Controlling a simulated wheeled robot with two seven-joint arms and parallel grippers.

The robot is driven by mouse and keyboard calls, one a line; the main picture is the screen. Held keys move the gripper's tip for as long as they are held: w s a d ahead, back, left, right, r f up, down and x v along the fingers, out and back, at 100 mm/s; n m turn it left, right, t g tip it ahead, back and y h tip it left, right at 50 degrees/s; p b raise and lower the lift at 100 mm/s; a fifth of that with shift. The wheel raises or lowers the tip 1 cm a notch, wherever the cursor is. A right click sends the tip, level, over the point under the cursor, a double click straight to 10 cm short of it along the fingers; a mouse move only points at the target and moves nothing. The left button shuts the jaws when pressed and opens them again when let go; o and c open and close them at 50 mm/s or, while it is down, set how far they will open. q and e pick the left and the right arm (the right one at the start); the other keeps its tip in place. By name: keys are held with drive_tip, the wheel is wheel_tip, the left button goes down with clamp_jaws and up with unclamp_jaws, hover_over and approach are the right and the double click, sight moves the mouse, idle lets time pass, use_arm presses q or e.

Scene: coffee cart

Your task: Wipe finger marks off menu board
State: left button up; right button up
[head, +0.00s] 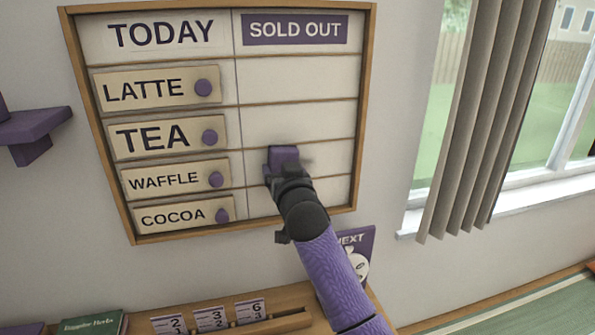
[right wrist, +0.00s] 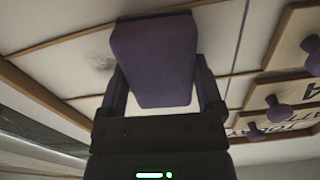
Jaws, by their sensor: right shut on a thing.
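The menu board (head: 300,78) hangs on the wall, with a TODAY column on the left and a SOLD OUT column on the right. My right gripper (head: 284,172) is in front of the lower SOLD OUT column. It is shut on a purple block (right wrist: 152,60), which also shows in the head view (head: 283,156). The block is at the board's face; I cannot tell if it touches. A grey smudge (right wrist: 104,65) shows on the board beside the block in the right wrist view. My left gripper is not in view.
Plates with purple knobs, LATTE (head: 140,90), TEA (head: 150,137), WAFFLE (head: 160,181) and COCOA (head: 170,215), fill the left column. A purple shelf (head: 35,125) is at far left. Number cards (head: 210,319) stand below. A curtain (head: 485,120) and window are right.

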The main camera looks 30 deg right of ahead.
drive_tip(key=shift+w+a, duration=0.1)
drive_tip(key=shift+a, duration=0.2)
drive_tip(key=p+v, duration=0.4)
drive_tip(key=v, duration=0.2)
drive_tip(key=shift+p+v, duration=0.9)
drive_tip(key=shift+v, duration=0.55)
